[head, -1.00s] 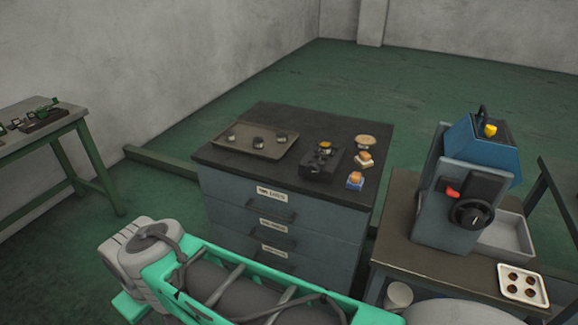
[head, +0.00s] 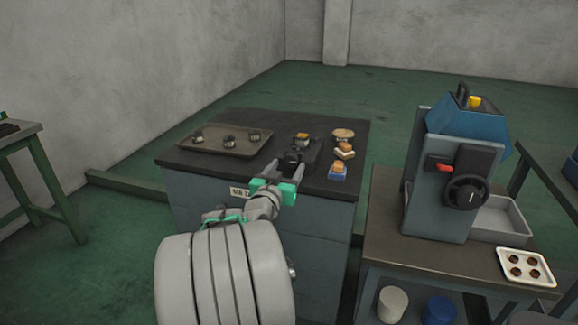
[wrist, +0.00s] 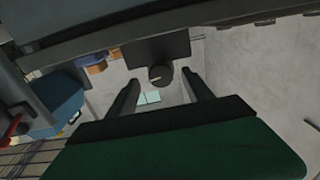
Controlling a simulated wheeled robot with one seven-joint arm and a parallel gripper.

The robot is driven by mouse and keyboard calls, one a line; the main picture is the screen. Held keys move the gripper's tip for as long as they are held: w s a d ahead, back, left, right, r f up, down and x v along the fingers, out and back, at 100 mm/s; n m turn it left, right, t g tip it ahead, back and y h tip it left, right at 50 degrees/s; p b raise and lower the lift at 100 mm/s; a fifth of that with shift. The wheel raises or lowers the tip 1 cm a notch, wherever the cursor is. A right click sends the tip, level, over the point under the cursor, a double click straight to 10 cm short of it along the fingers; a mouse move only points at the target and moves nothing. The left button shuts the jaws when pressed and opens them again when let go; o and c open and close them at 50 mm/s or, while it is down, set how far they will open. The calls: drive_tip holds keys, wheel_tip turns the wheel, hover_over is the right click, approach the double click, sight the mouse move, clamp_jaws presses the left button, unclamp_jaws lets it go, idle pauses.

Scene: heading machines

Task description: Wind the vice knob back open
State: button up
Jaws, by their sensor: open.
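The small dark vice (head: 309,150) stands on the top of the drawer cabinet, with an orange-yellow piece (head: 302,136) at its upper end. Its round black knob (wrist: 161,76) shows in the wrist view, with a pale mark on its face. My gripper (head: 287,170) is at the cabinet's front edge, its fingers pointing at the vice. In the wrist view the fingers (wrist: 160,84) are spread apart with the knob seen between their tips. I cannot tell whether either finger touches the knob. In the head view the fingers partly hide the vice's near end.
A brown tray (head: 190,149) with several round dark parts lies left of the vice. Stamp-like blocks (head: 338,171) stand close on its right. A blue-grey machine (head: 440,190) with a black handwheel stands on the bench at right, beside a tray of brown discs (head: 540,279).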

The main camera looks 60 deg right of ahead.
sight(291, 159)
drive_tip(key=shift+w+d, duration=0.15)
drive_tip(key=shift+d, duration=0.6)
drive_tip(key=shift+w+d, duration=0.15)
drive_tip(key=shift+d, duration=0.55)
drive_tip(key=shift+c, duration=0.5)
clamp_jaws()
